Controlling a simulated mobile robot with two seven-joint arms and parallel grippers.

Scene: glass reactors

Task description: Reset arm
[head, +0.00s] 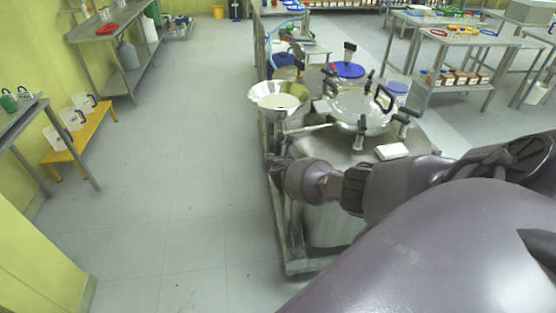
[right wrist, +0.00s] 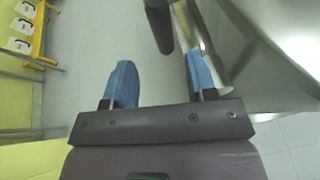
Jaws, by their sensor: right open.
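My right arm (head: 370,188) reaches in from the right of the head view, across the front of a steel reactor bench (head: 315,225). Its wrist end lies at the bench's left edge, and the fingers cannot be made out there. In the right wrist view my right gripper (right wrist: 159,70) has two blue fingers spread apart with nothing between them. Bare floor shows through the gap. The right-hand finger is close to a shiny steel surface (right wrist: 270,45); I cannot tell whether they touch. My left gripper is not in view.
The bench bears a lidded round vessel (head: 358,108) with black clamps, a steel funnel bowl (head: 280,97) and a white block (head: 392,151). An orange low bench (head: 80,138) with white jugs stands at left. The floor (head: 180,170) between is clear.

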